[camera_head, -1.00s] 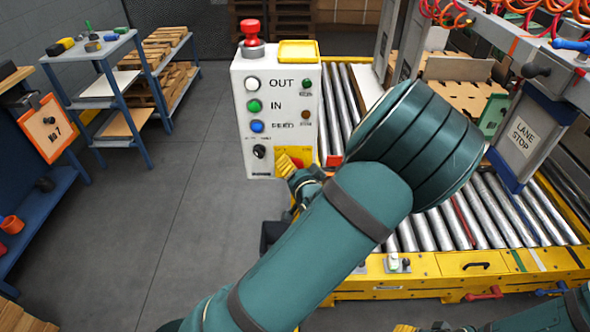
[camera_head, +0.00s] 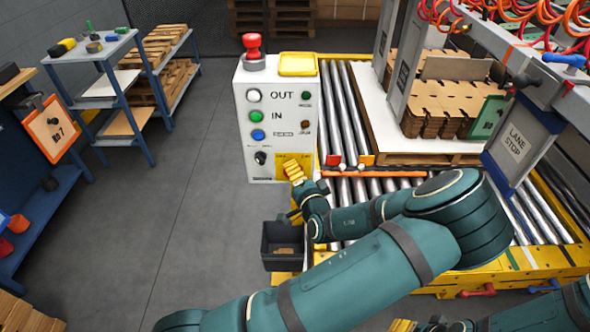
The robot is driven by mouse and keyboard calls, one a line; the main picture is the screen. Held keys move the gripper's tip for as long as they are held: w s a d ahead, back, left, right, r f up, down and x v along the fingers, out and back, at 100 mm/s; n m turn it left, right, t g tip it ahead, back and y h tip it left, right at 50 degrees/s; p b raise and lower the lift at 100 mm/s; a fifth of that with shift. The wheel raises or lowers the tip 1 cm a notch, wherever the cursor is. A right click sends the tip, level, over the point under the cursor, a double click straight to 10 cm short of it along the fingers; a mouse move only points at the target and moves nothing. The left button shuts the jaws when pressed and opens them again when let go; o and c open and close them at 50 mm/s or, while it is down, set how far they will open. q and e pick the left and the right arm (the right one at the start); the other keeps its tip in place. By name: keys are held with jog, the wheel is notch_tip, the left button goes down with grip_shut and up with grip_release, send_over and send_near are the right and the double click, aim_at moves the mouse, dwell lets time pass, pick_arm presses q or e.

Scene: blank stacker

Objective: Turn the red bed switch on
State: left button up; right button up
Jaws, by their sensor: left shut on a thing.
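A white control box (camera_head: 277,125) stands at centre. It has OUT, IN and FEED buttons, a black knob (camera_head: 261,158) and a yellow plate (camera_head: 306,158) low on its right. My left gripper (camera_head: 295,171), with yellow fingers, is shut at this plate. The red bed switch is hidden behind the fingers, and its position cannot be read. My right gripper (camera_head: 404,326) shows only as a yellow bit at the bottom edge.
A red mushroom button (camera_head: 252,45) tops the box. A dark bin (camera_head: 270,257) hangs below my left gripper. Right of the box are rollers (camera_head: 340,110), a stack of brown blanks (camera_head: 440,112) and a LANE STOP panel (camera_head: 515,142). Grey floor is clear on the left.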

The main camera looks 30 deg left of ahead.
pick_arm(q)
jog(key=m, duration=0.1)
jog(key=m+y, duration=0.1)
jog(key=shift+f+m, duration=0.2)
jog(key=shift+m, duration=0.1)
jog(key=m+t+y+b, duration=0.1)
jog(key=m, duration=0.2)
jog(key=shift+f, duration=0.2)
jog(key=m+t+b, duration=0.2)
jog(key=m, duration=0.2)
jog(key=shift+f+m+b, duration=0.1)
jog(key=shift+m+b, duration=0.25)
jog(key=shift+m, duration=0.05)
jog(key=shift+m+t+b, duration=0.5)
jog(key=shift+m+b, duration=0.05)
jog(key=shift+m, duration=0.75)
jog(key=shift+y, duration=0.3)
jog(key=o, duration=1.2)
jog(key=shift+s, duration=0.1)
